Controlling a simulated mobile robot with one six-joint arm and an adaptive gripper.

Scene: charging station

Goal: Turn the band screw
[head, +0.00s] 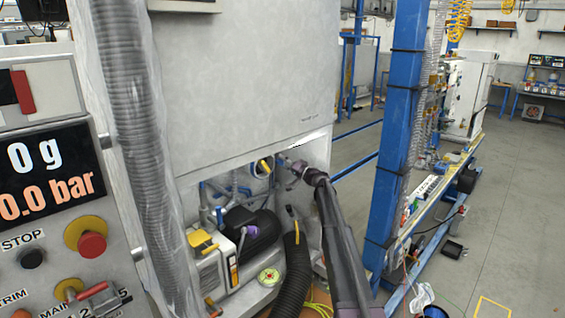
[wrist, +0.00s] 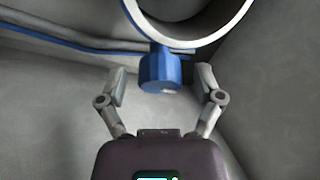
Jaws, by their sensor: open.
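The band screw (wrist: 159,70) shows in the wrist view as a blue knob hanging below a pale ring-shaped band (wrist: 140,18). My gripper (wrist: 161,84) is open, with one finger to the left of the blue knob and one to its right. Gaps show between the knob and both fingers in the picture; the depth between them is hard to judge. In the head view my gripper (head: 287,164) reaches into the open lower bay of the grey cabinet (head: 245,75). The screw is too small or hidden to make out there.
The bay holds a pump with a black motor (head: 250,232) and a black corrugated hose (head: 292,272) close to my arm. A clear hose (head: 140,150) and a control panel (head: 50,235) stand left. A blue post (head: 395,150) stands right. Grey walls surround the fingers.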

